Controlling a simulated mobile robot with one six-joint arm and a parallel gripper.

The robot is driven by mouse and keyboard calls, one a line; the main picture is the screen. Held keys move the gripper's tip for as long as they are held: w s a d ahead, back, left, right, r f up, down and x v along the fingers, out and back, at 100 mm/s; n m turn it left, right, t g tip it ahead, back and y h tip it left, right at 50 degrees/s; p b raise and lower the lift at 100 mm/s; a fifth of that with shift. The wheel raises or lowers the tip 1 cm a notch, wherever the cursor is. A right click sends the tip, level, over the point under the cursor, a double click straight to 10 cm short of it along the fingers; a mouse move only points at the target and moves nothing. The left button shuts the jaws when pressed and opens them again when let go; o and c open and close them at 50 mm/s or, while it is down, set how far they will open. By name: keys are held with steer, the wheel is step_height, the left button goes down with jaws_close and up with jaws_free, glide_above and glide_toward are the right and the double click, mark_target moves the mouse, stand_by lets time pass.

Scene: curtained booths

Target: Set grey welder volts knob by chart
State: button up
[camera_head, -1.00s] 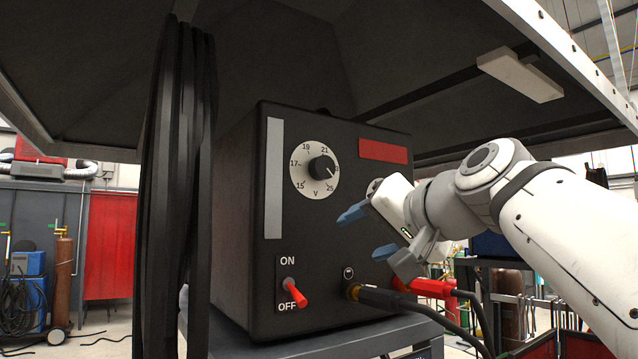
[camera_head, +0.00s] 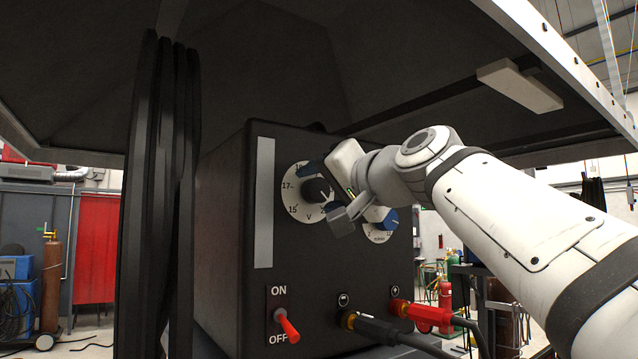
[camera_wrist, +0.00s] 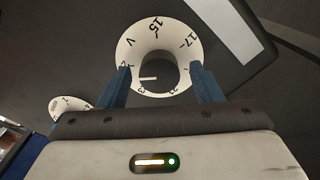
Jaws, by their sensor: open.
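The welder (camera_head: 225,260) is a dark box with a grey vertical strip on its front. Its white volts dial (camera_head: 290,205) carries a black knob (camera_head: 315,190), partly hidden by my gripper (camera_head: 318,186). In the wrist view, the knob (camera_wrist: 156,68) lies between the two blue fingers of my open gripper (camera_wrist: 160,70), one on each side. I cannot tell whether they touch it. The knob's white pointer line aims left in that view, towards the partly covered high-number side of the dial (camera_wrist: 133,50). No chart shows.
A second white dial (camera_head: 378,233) sits to the lower right. Below are a red toggle switch (camera_head: 287,323), tilted towards OFF, and black (camera_head: 375,328) and red (camera_head: 420,312) cable plugs. A dark hood overhangs the welder.

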steer(key=shift+c, duration=0.6)
steer(key=c, duration=0.9)
